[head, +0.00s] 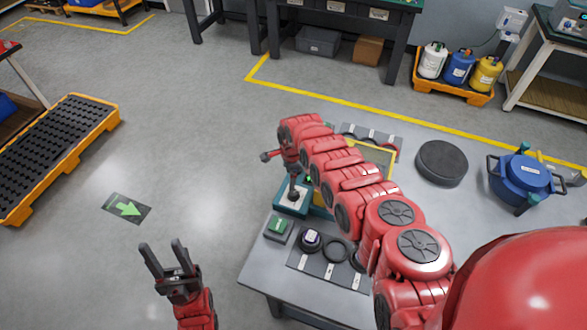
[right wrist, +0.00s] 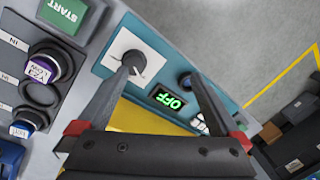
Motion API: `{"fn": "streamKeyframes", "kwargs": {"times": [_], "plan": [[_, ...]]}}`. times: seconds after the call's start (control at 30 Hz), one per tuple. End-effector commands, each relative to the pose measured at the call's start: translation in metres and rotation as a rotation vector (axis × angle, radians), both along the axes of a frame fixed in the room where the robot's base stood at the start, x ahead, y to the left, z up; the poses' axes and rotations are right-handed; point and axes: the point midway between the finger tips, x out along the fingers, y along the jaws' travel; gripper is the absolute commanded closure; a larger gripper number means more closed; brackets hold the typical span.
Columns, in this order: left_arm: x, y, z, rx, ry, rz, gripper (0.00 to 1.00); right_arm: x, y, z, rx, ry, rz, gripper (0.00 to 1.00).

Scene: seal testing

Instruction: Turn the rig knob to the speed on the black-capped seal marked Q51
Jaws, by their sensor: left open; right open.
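The rig (head: 290,206) is a teal box on the table, largely behind my right arm. In the right wrist view its white dial plate (right wrist: 125,44) carries a dark knob (right wrist: 134,60), partly covered by a finger. A display (right wrist: 168,98) beside it reads OFF in green. My right gripper (right wrist: 165,70) is open, one fingertip at the knob; I cannot tell whether it touches. A dark seal with a purple-and-white label (right wrist: 43,67) and one with a blue-and-white label (right wrist: 29,121) stand left; neither marking is clearly readable. My left gripper (head: 161,250) is open and empty over the floor.
A green START button (head: 277,227) sits at the table's left edge, beside a grey mat with rings (head: 335,250). A black round disc (head: 441,163) and a blue pot (head: 522,180) stand at the right.

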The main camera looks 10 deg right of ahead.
Motion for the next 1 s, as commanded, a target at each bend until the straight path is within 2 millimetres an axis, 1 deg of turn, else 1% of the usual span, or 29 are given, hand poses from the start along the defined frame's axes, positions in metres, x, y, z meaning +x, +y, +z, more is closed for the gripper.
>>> {"fn": "streamKeyframes", "kwargs": {"times": [0.03, 0.07, 0.13, 0.27, 0.47, 0.8, 1.0], "plan": [[0.000, 0.000, 0.006, 0.000, 0.000, 0.000, 0.50, -0.010, -0.004, 0.015, -0.012, 0.056, -0.028, 0.00], [0.000, 0.000, 0.007, 0.000, 0.000, 0.000, 0.50, -0.016, -0.006, 0.017, -0.017, 0.085, -0.043, 0.00], [0.000, 0.000, 0.007, 0.000, 0.000, 0.000, 0.50, -0.028, -0.009, 0.020, -0.027, 0.134, -0.066, 0.00], [0.000, 0.000, 0.003, 0.000, 0.000, 0.000, 0.50, -0.032, -0.010, 0.018, -0.033, 0.154, -0.078, 0.00], [0.000, 0.000, -0.012, 0.000, 0.000, 0.000, 0.50, -0.032, -0.009, 0.003, -0.031, 0.150, -0.076, 0.00], [0.000, 0.000, -0.055, 0.000, 0.000, 0.000, 0.50, -0.031, -0.009, -0.039, -0.030, 0.146, -0.076, 0.00], [0.000, 0.000, -0.073, 0.000, 0.000, 0.000, 0.50, -0.030, -0.009, -0.061, -0.030, 0.143, -0.077, 0.00]]}}
